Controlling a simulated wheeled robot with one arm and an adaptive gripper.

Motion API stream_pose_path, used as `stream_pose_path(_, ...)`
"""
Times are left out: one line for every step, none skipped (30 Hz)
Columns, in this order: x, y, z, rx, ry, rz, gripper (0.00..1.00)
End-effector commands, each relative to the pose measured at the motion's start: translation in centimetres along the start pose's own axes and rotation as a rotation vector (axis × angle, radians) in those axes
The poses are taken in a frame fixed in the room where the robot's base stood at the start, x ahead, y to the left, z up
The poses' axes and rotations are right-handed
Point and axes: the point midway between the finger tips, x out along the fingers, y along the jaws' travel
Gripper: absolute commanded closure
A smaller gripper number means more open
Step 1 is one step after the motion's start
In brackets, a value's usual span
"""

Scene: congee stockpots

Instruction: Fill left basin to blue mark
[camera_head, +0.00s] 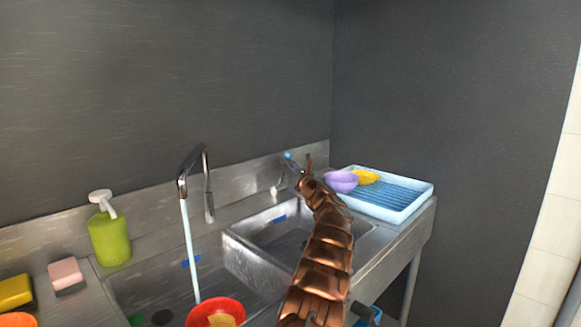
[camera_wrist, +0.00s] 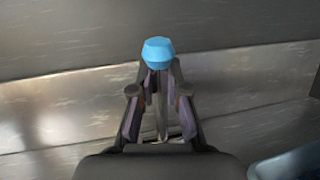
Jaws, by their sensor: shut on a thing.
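The left basin (camera_head: 150,283) is steel, with a blue mark (camera_head: 191,262) on its back wall. A water stream (camera_head: 189,250) falls from the faucet (camera_head: 194,172) into this basin. I cannot make out the water level. A red bowl (camera_head: 215,307) with something yellow inside shows in the left basin's lower area. My gripper (camera_head: 298,164) is at the back wall behind the right basin, shut on a blue-tipped handle (camera_head: 288,155). In the wrist view the blue tip (camera_wrist: 157,52) sits at the fingertips (camera_wrist: 160,78); the lower part of the handle is partly hidden.
The right basin (camera_head: 245,258) has its own blue mark (camera_head: 279,218). A blue rack tray (camera_head: 418,200) stands at right with a purple bowl (camera_head: 341,181) and a yellow item (camera_head: 367,177). A green soap bottle (camera_head: 109,238), a pink block (camera_head: 65,273) and a yellow sponge (camera_head: 15,291) stand left.

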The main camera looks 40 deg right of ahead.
Motion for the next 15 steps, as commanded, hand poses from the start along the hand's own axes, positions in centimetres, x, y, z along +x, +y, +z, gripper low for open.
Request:
stream_pose_path(-0.32,-0.66,0.06,-0.001,0.001,-0.012,1.00)
stream_pose_path(-0.32,-0.66,0.07,-0.001,0.001,-0.012,1.00)
stream_pose_path(-0.32,-0.66,0.06,-0.001,0.001,-0.012,1.00)
stream_pose_path(-0.31,-0.65,0.05,-0.001,0.001,-0.011,1.00)
stream_pose_path(-0.31,-0.64,0.04,-0.001,0.001,-0.011,1.00)
stream_pose_path(-0.30,-0.63,0.04,-0.001,0.001,-0.011,1.00)
stream_pose_path(-0.30,-0.63,0.04,-0.001,0.001,-0.011,0.83)
stream_pose_path(-0.29,-0.61,0.04,-0.001,0.001,-0.011,0.79)
stream_pose_path(-0.28,-0.58,0.03,-0.001,0.002,-0.010,0.75)
stream_pose_path(-0.26,-0.54,0.01,-0.001,0.002,-0.009,0.72)
stream_pose_path(-0.21,-0.43,0.00,-0.001,0.002,-0.008,0.69)
stream_pose_path(-0.15,-0.30,-0.01,0.000,0.002,-0.006,0.65)
stream_pose_path(-0.11,-0.22,-0.03,0.000,0.002,-0.005,0.62)
stream_pose_path(-0.08,-0.16,-0.04,0.000,0.002,-0.004,0.59)
stream_pose_path(-0.05,-0.10,-0.04,0.000,0.002,-0.003,0.59)
